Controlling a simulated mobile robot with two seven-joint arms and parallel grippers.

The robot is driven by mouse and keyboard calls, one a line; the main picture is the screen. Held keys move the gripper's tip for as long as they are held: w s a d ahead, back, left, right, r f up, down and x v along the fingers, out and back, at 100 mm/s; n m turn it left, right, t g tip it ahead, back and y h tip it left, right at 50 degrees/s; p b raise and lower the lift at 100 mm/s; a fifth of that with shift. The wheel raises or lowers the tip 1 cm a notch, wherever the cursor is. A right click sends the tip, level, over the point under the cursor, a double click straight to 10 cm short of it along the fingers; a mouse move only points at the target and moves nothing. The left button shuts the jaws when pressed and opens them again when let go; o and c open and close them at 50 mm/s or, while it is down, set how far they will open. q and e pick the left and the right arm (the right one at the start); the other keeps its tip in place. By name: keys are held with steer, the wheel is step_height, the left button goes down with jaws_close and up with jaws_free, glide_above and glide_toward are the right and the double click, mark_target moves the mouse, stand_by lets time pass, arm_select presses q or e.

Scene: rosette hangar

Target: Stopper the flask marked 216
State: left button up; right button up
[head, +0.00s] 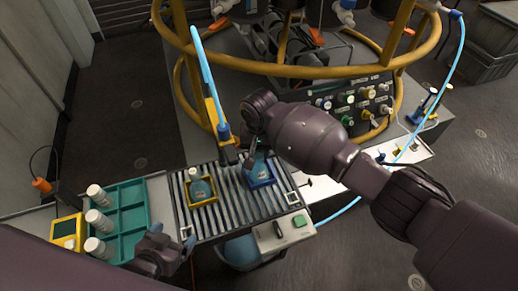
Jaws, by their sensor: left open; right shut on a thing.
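One flask (201,188) with blue contents and a pale top stands in a yellow holder (203,203) on the slatted bench. A second bluish flask (259,168) stands in a blue holder (262,183) to its right. I cannot read a number on either. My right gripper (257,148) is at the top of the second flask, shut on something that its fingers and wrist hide. I cannot tell if that is a stopper or the flask's neck. My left gripper (158,250) is open and low, beside the teal tray (133,219).
Several white-capped containers (97,194) stand along the tray's left side. A yellow box (66,228) is at far left. A yellow post with a blue tube (208,80) rises behind the flasks. A yellow ring frame (300,72) and a knob panel (345,103) stand behind.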

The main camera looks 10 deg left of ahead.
arm_select(q)
steer(key=shift+r, duration=0.25)
arm_select(e)
steer(key=shift+f, duration=0.3)
arm_select(q)
steer(key=shift+w, duration=0.1)
arm_select(e)
steer(key=o, duration=0.8)
steer(key=shift+f, duration=0.15)
steer(key=o, duration=0.6)
arm_select(q)
steer(key=shift+w+r, duration=0.1)
steer(key=shift+r, duration=0.05)
arm_select(e)
steer(key=shift+r, duration=0.3)
steer(key=shift+r+p, duration=2.15)
steer(key=shift+r, duration=0.75)
arm_select(q)
step_height(320, 180, up, 6)
steer(key=w+t, duration=0.1)
steer(key=w, duration=0.1)
steer(key=shift+r, duration=0.15)
arm_select(e)
steer(key=shift+s, duration=0.1)
steer(key=shift+a+f, duration=0.1)
steer(key=shift+a, duration=0.05)
jaws_close()
steer(key=shift+s, duration=0.1)
